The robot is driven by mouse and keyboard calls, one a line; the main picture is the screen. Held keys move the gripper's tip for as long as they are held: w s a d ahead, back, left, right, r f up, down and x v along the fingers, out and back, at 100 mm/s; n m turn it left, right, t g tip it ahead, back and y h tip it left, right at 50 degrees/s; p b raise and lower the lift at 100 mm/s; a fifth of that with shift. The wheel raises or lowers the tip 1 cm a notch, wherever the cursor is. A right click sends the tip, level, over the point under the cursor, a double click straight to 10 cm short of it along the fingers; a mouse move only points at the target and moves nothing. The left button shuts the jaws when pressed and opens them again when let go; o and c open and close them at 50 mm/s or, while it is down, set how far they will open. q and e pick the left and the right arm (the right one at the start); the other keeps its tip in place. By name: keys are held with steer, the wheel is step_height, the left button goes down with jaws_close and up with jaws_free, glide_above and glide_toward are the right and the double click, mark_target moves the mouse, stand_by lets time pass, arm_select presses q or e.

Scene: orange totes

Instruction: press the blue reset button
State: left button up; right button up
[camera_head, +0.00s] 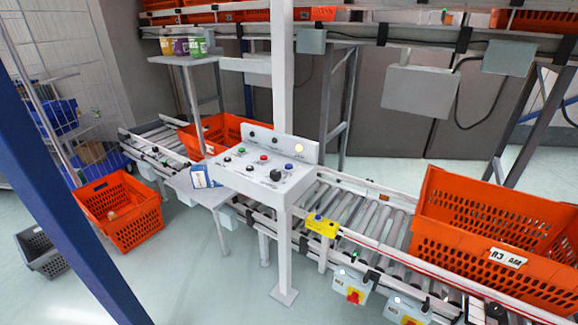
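A white control panel (250,178) stands on a white post near the middle of the head view. Its sloped top carries a blue button (288,167) at the right, a red button (264,157), a green button (242,150) and a black knob (275,175). A second blue button (319,216) sits on a small yellow box (321,227) at the conveyor's near side. Any label marking the reset button is too small to read. Neither of my grippers shows in the view, and nothing touches the panel.
A roller conveyor (362,213) runs behind the panel, with a large orange tote (455,243) at right and another orange tote (225,132) at left. An orange crate (130,228) and grey crate (40,253) stand on the floor. A blue post (70,180) crosses the left side.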

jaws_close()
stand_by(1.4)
